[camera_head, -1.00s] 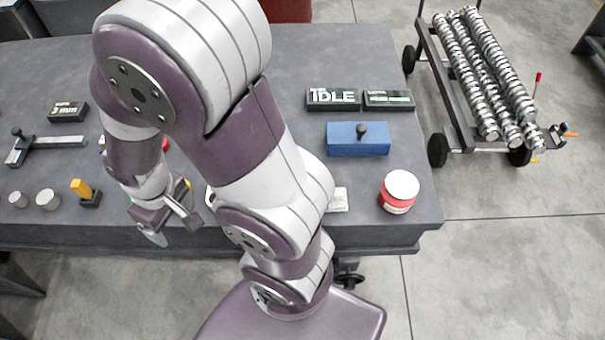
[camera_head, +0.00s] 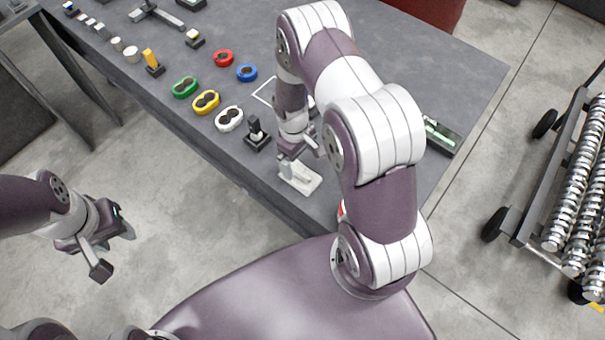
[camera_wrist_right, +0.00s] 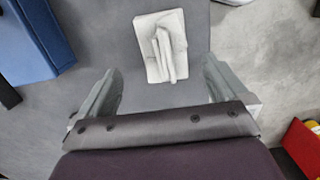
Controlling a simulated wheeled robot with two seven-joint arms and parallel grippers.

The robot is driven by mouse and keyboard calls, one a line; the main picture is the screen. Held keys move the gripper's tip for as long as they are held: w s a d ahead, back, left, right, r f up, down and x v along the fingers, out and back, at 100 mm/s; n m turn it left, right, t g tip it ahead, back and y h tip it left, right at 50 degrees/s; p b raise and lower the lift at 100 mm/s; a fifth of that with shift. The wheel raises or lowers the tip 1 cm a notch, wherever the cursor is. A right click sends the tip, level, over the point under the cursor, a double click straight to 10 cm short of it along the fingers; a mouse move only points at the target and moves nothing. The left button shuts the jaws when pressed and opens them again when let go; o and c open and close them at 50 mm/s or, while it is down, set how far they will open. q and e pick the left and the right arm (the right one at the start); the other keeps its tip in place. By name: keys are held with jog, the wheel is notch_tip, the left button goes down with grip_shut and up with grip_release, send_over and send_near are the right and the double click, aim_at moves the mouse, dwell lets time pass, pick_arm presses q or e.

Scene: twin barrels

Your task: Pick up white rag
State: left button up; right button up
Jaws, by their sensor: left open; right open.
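The white rag (camera_head: 300,177) lies near the front edge of the dark grey table (camera_head: 440,62). In the right wrist view the white rag (camera_wrist_right: 163,47) is a roughly rectangular cloth with raised folds in its middle. My right gripper (camera_head: 297,155) is open, just above and behind the rag; in the wrist view its open fingers (camera_wrist_right: 162,88) stand either side, with the rag ahead between them. Whether they touch it I cannot tell. My left gripper (camera_head: 118,248) is open and empty, off the table at the left.
Green (camera_head: 185,87), yellow (camera_head: 206,102), red (camera_head: 223,58), blue (camera_head: 246,73) and white (camera_head: 229,119) rings lie left of my right arm. A small black stand (camera_head: 256,134) is close left of the rag. A blue block (camera_wrist_right: 36,40) and a red object (camera_wrist_right: 303,145) flank the gripper.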

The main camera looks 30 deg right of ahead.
aim_at(300, 170)
jog(key=shift+w+a+f, duration=0.1)
jog(key=shift+a+f, duration=0.05)
jog(key=shift+f, duration=0.4)
jog(key=shift+w+a+f, duration=0.1)
jog(key=shift+a+f, duration=0.05)
jog(key=shift+f, duration=0.35)
jog(key=f, duration=0.2)
jog(key=s+f+p, duration=0.1)
jog(key=f, duration=0.1)
jog(key=shift+s+d+f, duration=0.1)
jog(key=shift+d+f, duration=0.1)
pick_arm(q)
jog(key=shift+w+a+r, duration=0.3)
jog(key=shift+r, duration=0.2)
pick_arm(e)
jog(key=shift+a, duration=0.1)
jog(key=shift+c, duration=0.3)
jog(key=c, duration=1)
pick_arm(q)
jog(key=shift+s, duration=0.1)
